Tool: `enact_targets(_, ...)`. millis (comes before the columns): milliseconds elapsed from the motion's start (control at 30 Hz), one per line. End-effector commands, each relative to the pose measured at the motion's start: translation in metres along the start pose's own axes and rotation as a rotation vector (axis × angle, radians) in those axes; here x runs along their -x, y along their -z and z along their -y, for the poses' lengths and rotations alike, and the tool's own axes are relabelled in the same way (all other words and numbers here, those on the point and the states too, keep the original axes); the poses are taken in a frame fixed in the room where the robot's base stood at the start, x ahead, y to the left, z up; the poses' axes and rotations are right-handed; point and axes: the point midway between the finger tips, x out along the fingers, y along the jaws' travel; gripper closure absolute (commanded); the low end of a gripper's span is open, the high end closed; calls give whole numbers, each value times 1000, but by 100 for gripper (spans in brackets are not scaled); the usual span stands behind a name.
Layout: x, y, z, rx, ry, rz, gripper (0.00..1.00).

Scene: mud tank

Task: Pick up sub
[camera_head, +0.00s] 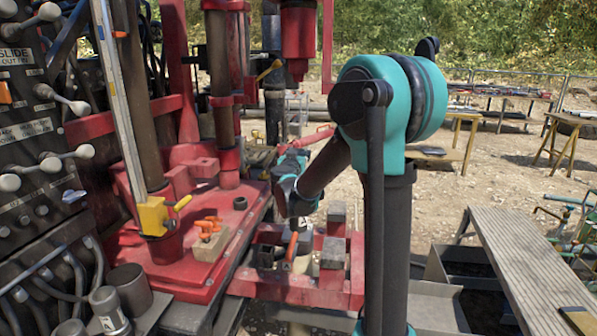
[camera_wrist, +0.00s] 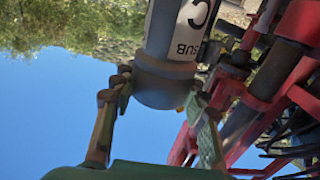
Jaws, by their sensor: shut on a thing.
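The sub (camera_wrist: 178,40) is a thick cylinder with a white label reading "SUB" and a grey lower end, at the top middle of the wrist view. My gripper (camera_wrist: 160,92) is shut on the sub, with one fingertip on each side of its grey end. The fingers rise from the teal wrist at the bottom of that view. In the head view my arm bends down behind its shoulder towards the red frame, and I cannot make out the fingers or a clear outline of the sub there.
A red rack with grey blocks (camera_head: 333,252) stands below my arm. Left are the red rig deck (camera_head: 185,250), a wood block with orange pieces (camera_head: 208,240) and a lever panel (camera_head: 30,130). A plank bench (camera_head: 525,260) is at right. Sandy ground lies behind.

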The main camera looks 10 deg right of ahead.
Motion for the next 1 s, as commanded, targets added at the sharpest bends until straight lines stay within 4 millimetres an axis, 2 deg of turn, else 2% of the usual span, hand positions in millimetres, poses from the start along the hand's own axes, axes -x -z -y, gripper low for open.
enact_targets(267, 0, 6, 0, 1, 0, -1, 100)
enact_targets(433, 0, 25, 0, 1, 0, -1, 100)
enact_targets(567, 0, 50, 0, 1, 0, -1, 100)
enact_targets(1000, 0, 147, 0, 1, 0, -1, 100)
